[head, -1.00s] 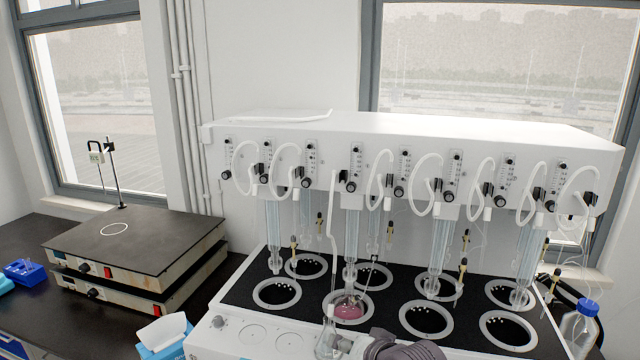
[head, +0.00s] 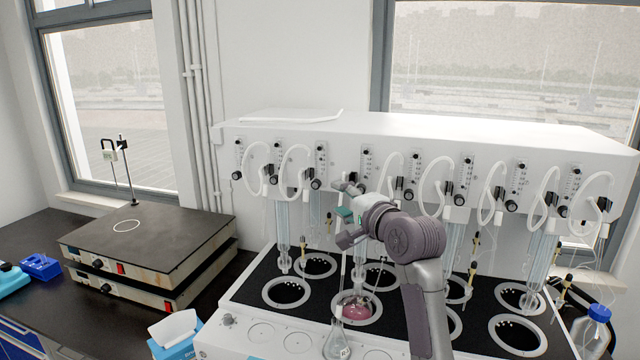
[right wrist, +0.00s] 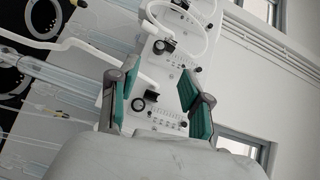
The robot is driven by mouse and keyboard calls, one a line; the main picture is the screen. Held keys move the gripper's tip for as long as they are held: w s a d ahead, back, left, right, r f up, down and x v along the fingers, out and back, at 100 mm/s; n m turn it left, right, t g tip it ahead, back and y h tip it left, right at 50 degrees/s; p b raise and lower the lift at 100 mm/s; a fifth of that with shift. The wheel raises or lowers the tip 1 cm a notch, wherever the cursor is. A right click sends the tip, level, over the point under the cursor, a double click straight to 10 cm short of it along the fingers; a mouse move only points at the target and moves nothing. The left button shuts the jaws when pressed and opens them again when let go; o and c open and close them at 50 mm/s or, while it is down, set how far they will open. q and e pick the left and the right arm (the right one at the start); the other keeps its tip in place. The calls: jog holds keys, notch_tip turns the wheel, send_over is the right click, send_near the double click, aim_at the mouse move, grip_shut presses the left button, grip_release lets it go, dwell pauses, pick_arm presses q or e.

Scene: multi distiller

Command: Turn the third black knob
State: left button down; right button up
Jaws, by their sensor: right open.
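A row of black knobs runs along the front of the white distiller. The third black knob from the left (head: 316,184) sits below a small flow gauge and shows clear of my arm. My right gripper (head: 341,200) is raised in front of the panel, just right of that knob, over part of the fourth gauge's place. In the right wrist view the right gripper (right wrist: 152,80) has its green-padded fingers apart, with a black knob (right wrist: 150,96) seen between them. I cannot tell which knob this is or how far off it is. My left gripper is not in view.
White hoses (head: 435,172) loop between the gauges. Glass tubes (head: 283,237) hang below over the black deck with ringed wells. A flask with pink liquid (head: 356,309) sits in a front well below my right arm. Stacked hotplates (head: 150,240) stand at left.

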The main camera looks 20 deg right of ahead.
aim_at(316, 186)
jog(key=p+x, duration=0.3)
jog(key=x, duration=0.6)
jog(key=shift+w+r, duration=0.15)
jog(key=shift+w, duration=0.1)
jog(key=shift+w+a+f, duration=0.15)
jog(key=shift+w+f, duration=0.05)
jog(key=shift+w, duration=0.2)
grip_shut()
